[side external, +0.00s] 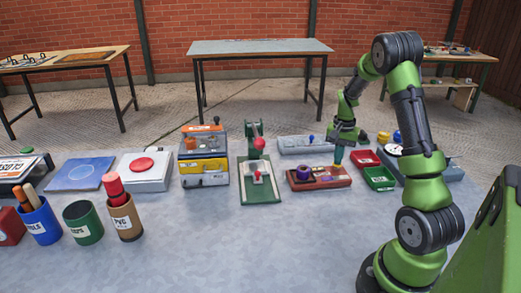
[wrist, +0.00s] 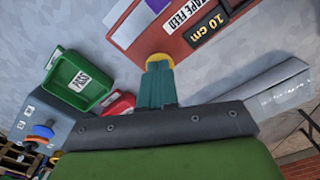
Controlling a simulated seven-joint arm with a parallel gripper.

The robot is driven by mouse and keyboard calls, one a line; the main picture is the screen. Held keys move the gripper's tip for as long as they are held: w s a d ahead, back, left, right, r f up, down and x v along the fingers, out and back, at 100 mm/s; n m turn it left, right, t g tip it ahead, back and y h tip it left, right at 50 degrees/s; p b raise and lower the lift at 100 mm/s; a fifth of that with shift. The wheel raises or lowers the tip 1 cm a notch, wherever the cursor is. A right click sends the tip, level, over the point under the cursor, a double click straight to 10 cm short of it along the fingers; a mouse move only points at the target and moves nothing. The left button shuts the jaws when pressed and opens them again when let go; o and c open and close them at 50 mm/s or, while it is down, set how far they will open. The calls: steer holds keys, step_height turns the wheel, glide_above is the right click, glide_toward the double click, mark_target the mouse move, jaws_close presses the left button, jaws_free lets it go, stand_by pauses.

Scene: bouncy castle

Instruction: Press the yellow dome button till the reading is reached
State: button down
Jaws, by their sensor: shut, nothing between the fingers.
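The red tape feed device (side external: 305,184) sits on the grey table right of centre. In the wrist view its red top (wrist: 190,38) carries a "TAPE FEED" label, a black "10 cm" plate (wrist: 208,22) and a purple part at the edge. The yellow dome button (wrist: 154,60) shows as a rim behind my fingertips. My gripper (side external: 338,158) points down over the device's right end, and its green fingers (wrist: 158,75) are shut and empty. The fingertips cover most of the dome; I cannot tell whether they touch it or how far it is pressed.
A green tray (side external: 379,178) and a red tray (side external: 365,158) stand close to the right of the device. A green stand with a red lever (side external: 260,182) is to the left.

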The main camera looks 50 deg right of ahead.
steer(key=shift+r, duration=2.6)
steer(key=shift+f, duration=1.55)
steer(key=shift+f, duration=0.15)
steer(key=shift+f, duration=1.25)
steer(key=shift+r, duration=2.95)
